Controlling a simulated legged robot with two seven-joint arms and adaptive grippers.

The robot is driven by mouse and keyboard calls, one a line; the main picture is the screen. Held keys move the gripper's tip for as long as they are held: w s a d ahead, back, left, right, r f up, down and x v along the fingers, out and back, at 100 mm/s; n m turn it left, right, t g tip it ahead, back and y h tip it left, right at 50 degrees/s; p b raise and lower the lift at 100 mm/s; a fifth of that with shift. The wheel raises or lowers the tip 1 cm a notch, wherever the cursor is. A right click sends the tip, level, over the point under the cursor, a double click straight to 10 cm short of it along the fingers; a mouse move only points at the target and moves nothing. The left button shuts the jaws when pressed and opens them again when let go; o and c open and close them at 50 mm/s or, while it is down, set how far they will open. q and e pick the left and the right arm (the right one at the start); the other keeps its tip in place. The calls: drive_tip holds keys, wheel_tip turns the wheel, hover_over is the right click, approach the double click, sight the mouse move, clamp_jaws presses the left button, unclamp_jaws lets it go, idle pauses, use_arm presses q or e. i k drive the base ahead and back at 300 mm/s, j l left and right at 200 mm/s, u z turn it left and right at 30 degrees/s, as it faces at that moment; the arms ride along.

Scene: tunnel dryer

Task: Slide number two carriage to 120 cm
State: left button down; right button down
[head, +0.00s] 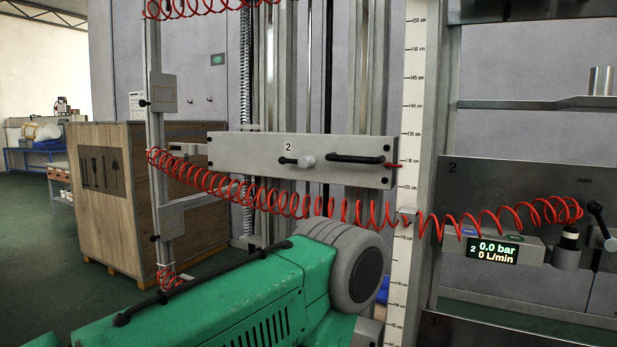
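The number two carriage (240,153) is a wide pale metal plate marked "2", mounted across vertical rails. It carries a grey knob on a short black lever (297,161) and a black horizontal handle (355,159). A red pointer (393,166) at its right edge lies beside the white centimetre scale (412,90), slightly below the 130 mark. A red coiled hose (345,210) crosses below the plate and covers the scale around 120. Neither of my grippers is in view, and nothing is seen touching the carriage.
The hose runs right to a fitting (569,237) beside a display (492,250) reading 0.0 bar and 0 L/min. A narrow upright post (155,130) stands left of the carriage. A wooden crate (110,200) stands behind it. A metal shelf (520,104) is at upper right.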

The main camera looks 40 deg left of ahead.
sight(369, 161)
drive_tip(key=u, duration=1.65)
